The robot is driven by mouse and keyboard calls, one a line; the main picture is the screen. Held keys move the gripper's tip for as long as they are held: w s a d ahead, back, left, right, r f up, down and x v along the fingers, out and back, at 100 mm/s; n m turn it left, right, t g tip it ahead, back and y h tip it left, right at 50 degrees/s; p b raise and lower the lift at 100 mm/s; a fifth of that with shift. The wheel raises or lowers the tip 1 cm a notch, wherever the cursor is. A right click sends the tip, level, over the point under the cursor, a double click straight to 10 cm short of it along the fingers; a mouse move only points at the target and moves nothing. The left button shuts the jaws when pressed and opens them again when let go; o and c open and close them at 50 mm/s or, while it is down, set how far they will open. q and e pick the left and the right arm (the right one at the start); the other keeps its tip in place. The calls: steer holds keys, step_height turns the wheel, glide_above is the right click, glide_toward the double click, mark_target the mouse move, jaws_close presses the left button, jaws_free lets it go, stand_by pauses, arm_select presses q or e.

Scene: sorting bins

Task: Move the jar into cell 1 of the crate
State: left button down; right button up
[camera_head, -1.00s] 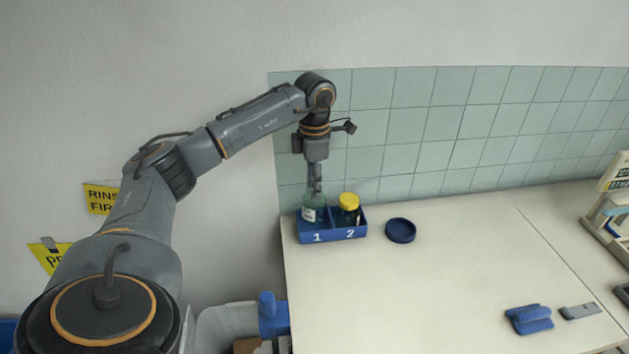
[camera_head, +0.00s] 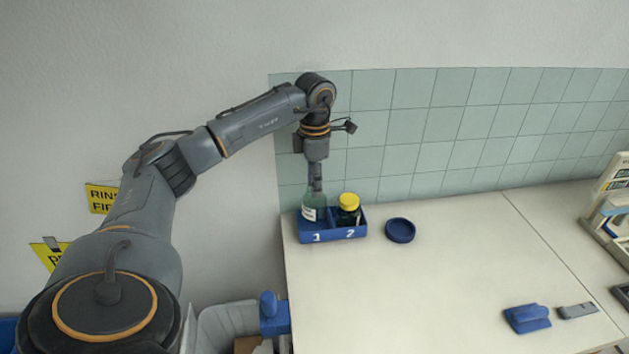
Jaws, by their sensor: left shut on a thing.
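A blue crate (camera_head: 333,236) with two cells marked 1 and 2 stands at the left end of the bench. A greenish glass bottle (camera_head: 313,208) with a white label stands upright in cell 1. A dark jar with a yellow lid (camera_head: 349,201) sits in cell 2. My left gripper (camera_head: 316,188) points straight down over cell 1 and is shut on the top of the green bottle. Its fingertips are small in this view and partly merge with the bottle's neck. My right gripper is not in view.
A round dark blue dish or lid (camera_head: 400,230) lies right of the crate. A blue object (camera_head: 527,318) and a grey piece (camera_head: 577,311) lie at the front right. A rack stands at the right edge. A tiled wall (camera_head: 440,135) rises behind; the bench's middle is clear.

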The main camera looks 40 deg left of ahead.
arm_select(q)
steer(key=shift+f, duration=0.1)
steer(key=shift+f+b, duration=0.75)
steer(key=shift+f, duration=0.45)
steer(key=shift+p, duration=0.3)
stand_by(0.4)
steer(key=shift+f+b, duration=0.8)
steer(key=shift+f, duration=0.45)
steer(key=c, duration=1.3)
jaws_free()
steer(key=shift+r, duration=0.1)
